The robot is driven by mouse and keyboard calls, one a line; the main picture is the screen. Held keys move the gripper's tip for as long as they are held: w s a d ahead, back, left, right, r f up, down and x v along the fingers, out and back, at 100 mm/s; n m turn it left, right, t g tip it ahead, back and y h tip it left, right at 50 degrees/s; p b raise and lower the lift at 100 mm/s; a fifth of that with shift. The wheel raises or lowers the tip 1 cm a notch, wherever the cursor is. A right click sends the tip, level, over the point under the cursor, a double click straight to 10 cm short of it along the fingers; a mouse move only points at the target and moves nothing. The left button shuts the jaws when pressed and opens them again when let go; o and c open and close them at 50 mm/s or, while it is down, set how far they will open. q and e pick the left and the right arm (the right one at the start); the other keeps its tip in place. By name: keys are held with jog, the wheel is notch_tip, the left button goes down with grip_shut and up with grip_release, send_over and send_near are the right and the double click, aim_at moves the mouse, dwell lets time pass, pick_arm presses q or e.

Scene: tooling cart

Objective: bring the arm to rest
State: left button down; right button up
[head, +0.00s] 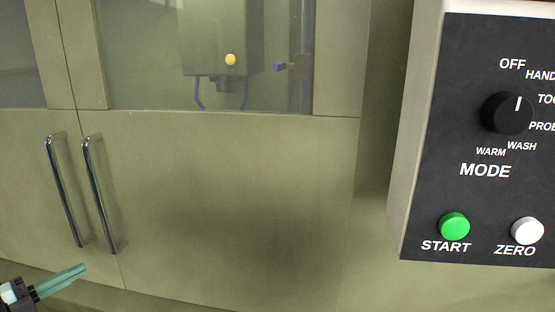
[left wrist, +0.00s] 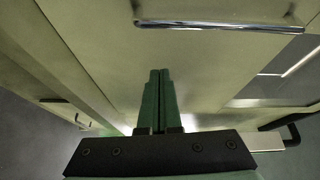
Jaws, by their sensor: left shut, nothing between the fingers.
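My left gripper (head: 62,281) enters the head view at the lower left corner, below the two door handles and apart from them. Its greenish fingers are closed together with nothing between them. In the left wrist view the shut fingers of my left gripper (left wrist: 158,92) point toward the olive machine front, beneath a chrome handle (left wrist: 218,26). The right gripper is in neither view.
Two upright chrome handles, a left one (head: 64,190) and a right one (head: 98,195), stand on the olive doors (head: 240,200). A control panel (head: 425,190) juts out at the right with a mode knob (head: 506,113), a green START button (head: 454,226) and a white ZERO button (head: 527,230).

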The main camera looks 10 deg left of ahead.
pick_arm(q)
jog(key=s+d+f+n+g+y, duration=0.1)
jog(key=s+d+f+n+y, duration=0.1)
jog(key=d+f+n, duration=0.35)
jog(key=s+d+f+n+y, duration=0.1)
jog(key=d+f+n+y, duration=0.15)
jog(key=f, duration=0.65)
jog(key=s+d+f+n+g+y, duration=0.1)
jog(key=s+d+f+n+y, duration=0.1)
jog(key=d+f+n, duration=0.35)
jog(key=s+d+f+n+g, duration=0.1)
jog(key=s+d+f+n, duration=0.1)
jog(key=d, duration=0.6)
jog(key=s+d+f+n+g+h, duration=0.1)
jog(key=s+d+f+n+g, duration=0.1)
jog(key=d, duration=0.6)
jog(key=s+d+f+n+g+h, duration=0.1)
jog(key=s+d+f, duration=0.3)
jog(key=d, duration=0.5)
notch_tip(320, 180, down, 2)
jog(key=shift+f+n+g, duration=0.1)
jog(key=shift+n+g, duration=0.35)
jog(key=shift+g, duration=0.15)
jog(key=shift+a, duration=0.1)
